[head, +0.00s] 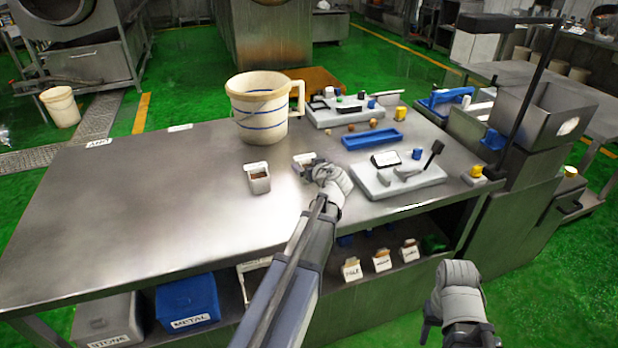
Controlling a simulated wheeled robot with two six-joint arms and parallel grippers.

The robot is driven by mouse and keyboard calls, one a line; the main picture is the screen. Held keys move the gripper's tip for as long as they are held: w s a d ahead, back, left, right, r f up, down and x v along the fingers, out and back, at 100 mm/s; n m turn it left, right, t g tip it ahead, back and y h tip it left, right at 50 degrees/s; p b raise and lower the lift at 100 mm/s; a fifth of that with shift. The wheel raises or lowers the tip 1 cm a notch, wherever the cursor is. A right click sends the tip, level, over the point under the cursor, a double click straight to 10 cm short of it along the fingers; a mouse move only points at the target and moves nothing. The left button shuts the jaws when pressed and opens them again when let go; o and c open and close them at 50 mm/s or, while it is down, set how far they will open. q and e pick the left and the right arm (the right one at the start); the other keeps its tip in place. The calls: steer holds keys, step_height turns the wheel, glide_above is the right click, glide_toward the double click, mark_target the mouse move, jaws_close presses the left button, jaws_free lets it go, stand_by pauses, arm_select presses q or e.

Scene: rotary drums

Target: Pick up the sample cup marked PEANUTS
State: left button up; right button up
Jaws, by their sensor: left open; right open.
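Two small light-coloured sample cups stand on the steel table (150,200). One cup (258,180) shows brown contents and stands left of my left gripper. The other cup (301,159) is at the fingertips of my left gripper and is partly hidden by it. No PEANUTS marking is readable on either cup. My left gripper (316,167) is open, low over the table; I cannot tell whether its fingers are around the second cup or only beside it. My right gripper (432,318) is open and empty, in front of the table at the lower right.
A large cream bucket (258,112) stands behind the cups. A grey device (400,178) and a blue tray (372,138) lie to the right. STONE (105,318) and METAL (188,303) bins and small labelled cartons (382,261) sit underneath.

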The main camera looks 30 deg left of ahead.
arm_select(q)
steer(key=shift+w+a+f, duration=0.15)
steer(key=shift+w+a, duration=0.05)
steer(key=shift+w, duration=0.05)
steer(key=shift+s, duration=0.1)
steer(key=c, duration=1.2)
